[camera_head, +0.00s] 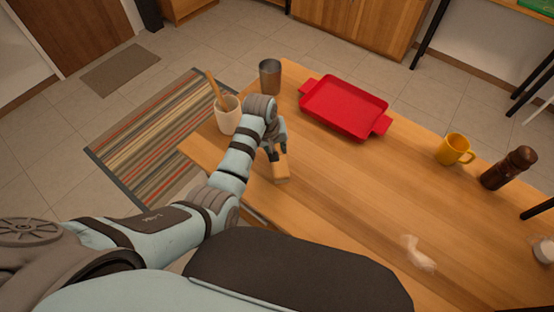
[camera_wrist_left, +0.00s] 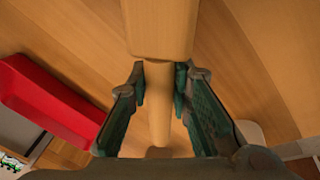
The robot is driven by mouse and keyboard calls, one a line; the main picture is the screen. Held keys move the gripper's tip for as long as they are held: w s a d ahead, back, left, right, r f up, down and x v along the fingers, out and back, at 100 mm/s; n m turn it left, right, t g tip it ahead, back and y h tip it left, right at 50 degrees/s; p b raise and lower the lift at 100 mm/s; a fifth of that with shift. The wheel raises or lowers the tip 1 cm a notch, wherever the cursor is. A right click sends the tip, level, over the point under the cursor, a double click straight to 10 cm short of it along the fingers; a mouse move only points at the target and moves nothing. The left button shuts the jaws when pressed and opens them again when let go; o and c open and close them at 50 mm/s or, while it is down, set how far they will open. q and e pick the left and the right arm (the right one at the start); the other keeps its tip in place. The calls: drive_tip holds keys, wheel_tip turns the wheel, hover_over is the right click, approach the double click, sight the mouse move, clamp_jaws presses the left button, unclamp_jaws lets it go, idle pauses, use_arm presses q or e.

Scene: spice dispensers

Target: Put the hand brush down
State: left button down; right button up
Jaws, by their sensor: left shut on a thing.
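The hand brush (camera_head: 281,171) is a light wooden piece below my left gripper (camera_head: 272,152) in the head view, over the left part of the wooden table (camera_head: 350,185). In the left wrist view my left gripper (camera_wrist_left: 163,88) is shut on its round handle (camera_wrist_left: 158,105). The brush's wider wooden block (camera_wrist_left: 160,28) extends past the fingertips. The brush appears to be at or just above the tabletop; I cannot tell whether it touches. My right gripper is not in view.
A red tray (camera_head: 318,115) lies behind and to the right. A metal cup (camera_head: 270,77) and a white crock (camera_head: 228,114) with wooden utensils stand near the left edge. A yellow mug (camera_head: 453,149) and a brown grinder (camera_head: 508,168) stand at right. The table's middle is clear.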

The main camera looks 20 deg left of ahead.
use_arm(q)
drive_tip(key=f+b, duration=0.1)
drive_tip(key=f, duration=0.3)
drive_tip(key=shift+s+f, duration=0.2)
drive_tip(key=shift+w, duration=0.1)
drive_tip(key=shift+f, duration=0.15)
drive_tip(key=c, duration=1.5)
unclamp_jaws()
drive_tip(key=shift+o, duration=0.2)
